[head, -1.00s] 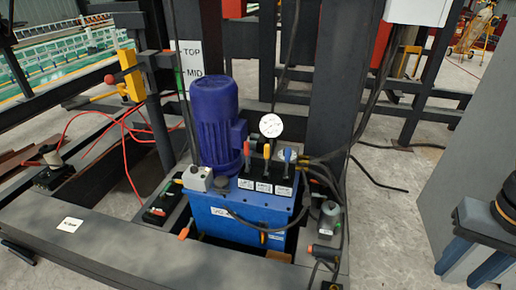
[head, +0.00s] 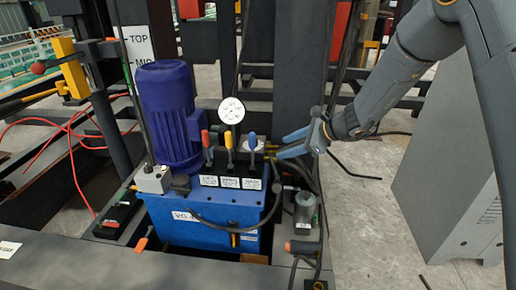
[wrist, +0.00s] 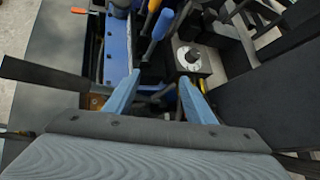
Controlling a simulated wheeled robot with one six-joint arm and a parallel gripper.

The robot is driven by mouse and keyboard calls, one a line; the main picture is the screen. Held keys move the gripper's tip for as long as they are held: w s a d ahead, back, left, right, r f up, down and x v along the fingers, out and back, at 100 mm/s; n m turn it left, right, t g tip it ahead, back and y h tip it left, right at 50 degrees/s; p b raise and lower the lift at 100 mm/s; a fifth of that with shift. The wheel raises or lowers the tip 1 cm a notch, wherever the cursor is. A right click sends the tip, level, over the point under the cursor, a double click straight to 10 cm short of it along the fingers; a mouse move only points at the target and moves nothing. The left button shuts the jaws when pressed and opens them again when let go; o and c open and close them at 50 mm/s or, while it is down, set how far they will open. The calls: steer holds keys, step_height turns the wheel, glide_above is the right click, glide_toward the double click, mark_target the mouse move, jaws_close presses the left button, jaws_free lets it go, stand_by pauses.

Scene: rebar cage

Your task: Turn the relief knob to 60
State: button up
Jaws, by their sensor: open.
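A round grey knob (wrist: 189,54) on a square metal block shows in the wrist view, ahead of my gripper and slightly right of its centre line. It looks like the relief knob. In the head view the pale block (head: 252,146) is partly hidden behind the blue lever, and any marks are too small to read. My gripper (head: 284,145) is open, right of the block and pointing left toward it. In the wrist view my gripper (wrist: 160,79) has its two blue fingers apart, with nothing held between them. The knob lies beyond the fingertips.
Red (head: 206,139), yellow (head: 229,140) and blue (head: 252,142) levers stand beside the knob block on the blue tank (head: 205,212). A white gauge (head: 231,111) rises behind. A blue-purple motor (head: 168,112) is left. Hoses (head: 305,172) and a dark post (head: 301,60) are close to my gripper.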

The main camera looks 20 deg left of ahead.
steer(key=shift+w+a+f+m+t+y+b, duration=0.55)
steer(key=shift+w+a+f+m, duration=0.6)
steer(key=shift+w+a, duration=1.15)
steer(key=shift+w+a+f+m+t+y+b, duration=0.3)
steer(key=shift+w+a+f+m+b, duration=0.4)
steer(key=shift+w+a+f, duration=1.55)
steer(key=shift+w+a+f+m+t+y+b, duration=0.5)
steer(key=shift+w+a+m, duration=0.7)
steer(key=shift+a, duration=2.05)
steer(key=shift+w+n, duration=0.25)
steer(key=shift+c, duration=0.5)
steer(key=c, duration=0.9)
steer(key=shift+c, duration=0.2)
steer(key=shift+w+b, duration=0.1)
steer(key=shift+b, duration=0.3)
